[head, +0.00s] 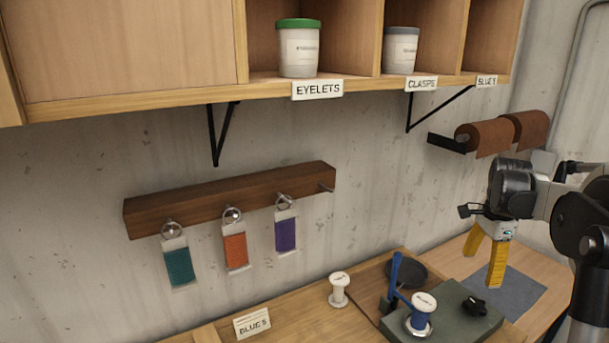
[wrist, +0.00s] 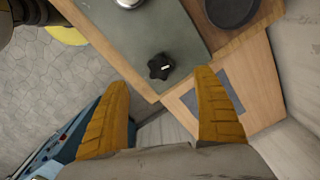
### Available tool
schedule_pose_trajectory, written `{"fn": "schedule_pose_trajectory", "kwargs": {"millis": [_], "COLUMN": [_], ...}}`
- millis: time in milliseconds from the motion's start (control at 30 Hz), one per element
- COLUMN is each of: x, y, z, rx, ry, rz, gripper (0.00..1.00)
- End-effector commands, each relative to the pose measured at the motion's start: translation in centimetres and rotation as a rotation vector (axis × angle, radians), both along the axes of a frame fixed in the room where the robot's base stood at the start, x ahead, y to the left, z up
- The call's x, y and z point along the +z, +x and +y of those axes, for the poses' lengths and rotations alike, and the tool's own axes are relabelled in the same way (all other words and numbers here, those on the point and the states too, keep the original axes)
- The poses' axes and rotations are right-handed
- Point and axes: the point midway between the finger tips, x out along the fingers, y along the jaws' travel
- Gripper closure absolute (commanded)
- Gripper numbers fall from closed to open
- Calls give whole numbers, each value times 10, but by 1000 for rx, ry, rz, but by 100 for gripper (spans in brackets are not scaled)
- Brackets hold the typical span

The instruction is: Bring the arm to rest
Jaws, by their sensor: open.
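My gripper (head: 485,258) has two yellow fingers and hangs pointing down at the right of the head view, above the right end of the workbench. The fingers are spread apart with nothing between them. In the wrist view my gripper (wrist: 162,115) also shows open and empty, its fingers at the lower left and lower right. Below it is the green-grey base plate (wrist: 185,35) with a black star knob (wrist: 160,66). My arm's upper links are at the right edge of the head view.
The workbench (head: 290,318) carries a white spool (head: 339,290), a blue-handled tool (head: 394,280), a dark round dish (head: 406,273) and a grey mat (head: 515,292). A wooden rail (head: 230,200) holds three coloured tags. A shelf (head: 170,98) with tubs (head: 299,50) and brown rolls (head: 484,137) is above.

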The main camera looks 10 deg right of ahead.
Motion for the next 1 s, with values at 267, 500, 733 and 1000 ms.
{"fn": "schedule_pose_trajectory", "kwargs": {"millis": [267,500,733,1000], "x": [43,41,8,-17], "y": [-42,-110,-173,-202], "z": [132,230,292,316], "rx": [520,992,1381,1572], "ry": [-120,-265,-421,-515], "rz": [-145,-273,-378,-429], "gripper": [21,21,21,21]}}
